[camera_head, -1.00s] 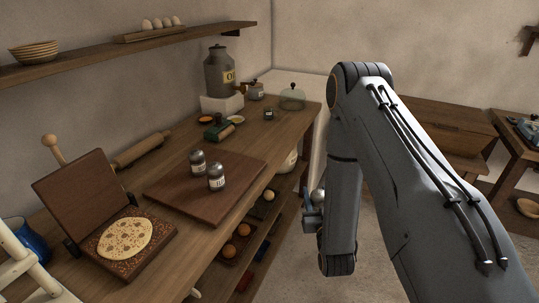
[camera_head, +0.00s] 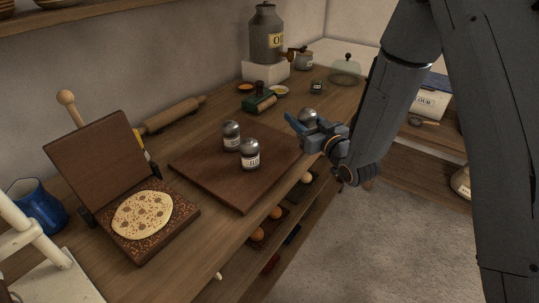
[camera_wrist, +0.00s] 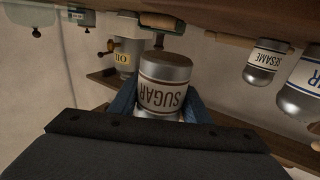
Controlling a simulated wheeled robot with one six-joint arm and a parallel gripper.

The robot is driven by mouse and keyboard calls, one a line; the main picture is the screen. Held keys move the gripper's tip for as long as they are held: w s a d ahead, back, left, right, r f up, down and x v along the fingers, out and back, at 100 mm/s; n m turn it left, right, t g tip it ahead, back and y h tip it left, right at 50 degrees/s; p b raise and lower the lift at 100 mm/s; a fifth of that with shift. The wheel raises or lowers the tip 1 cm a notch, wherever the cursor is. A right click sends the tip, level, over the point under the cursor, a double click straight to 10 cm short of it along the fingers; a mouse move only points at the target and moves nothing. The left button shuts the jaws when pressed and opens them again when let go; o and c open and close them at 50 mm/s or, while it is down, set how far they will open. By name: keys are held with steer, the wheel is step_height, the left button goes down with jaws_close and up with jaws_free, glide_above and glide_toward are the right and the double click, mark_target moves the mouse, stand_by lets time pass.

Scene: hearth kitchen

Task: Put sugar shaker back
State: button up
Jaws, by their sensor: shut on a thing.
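The sugar shaker (camera_wrist: 163,88), a metal canister with a white label reading SUGAR, is held between the two blue fingers of my gripper (camera_wrist: 160,105) in the wrist view. That view is upside down. In the head view my gripper (camera_head: 307,130) is shut on the shaker, whose silver domed top (camera_head: 308,115) shows above the fingers. It is over the counter's front edge, right of the dark board (camera_head: 205,178). Two similar shakers stand upright on the board: one at the back (camera_head: 231,138), labelled SESAME in the wrist view (camera_wrist: 264,62), and a front one (camera_head: 250,155), its label partly readable.
A hinged press with flatbread (camera_head: 142,215) is at left. Shelves with eggs (camera_head: 257,234) lie under the counter. Counter between board and jar is clear.

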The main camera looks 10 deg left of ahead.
steer(key=s+a+r+n+g+y+b, duration=0.1)
steer(key=s+a+r+n+g+y, duration=0.15)
steer(key=a, duration=0.35)
steer(key=s+a+r+n+g+y+b, duration=0.1)
steer(key=s+a+r+g, duration=0.15)
steer(key=a, duration=0.25)
steer(key=shift+t, duration=0.4)
steer(key=shift+w+a+f+p, duration=0.15)
steer(key=shift+f+p, duration=0.3)
steer(key=shift+f, duration=1.85)
steer(key=shift+w+d+f+p, duration=0.1)
steer(key=shift+f+p, duration=0.35)
steer(key=shift+f, duration=1.8)
steer(key=shift+f, duration=0.15)
steer(key=o, duration=1.1)
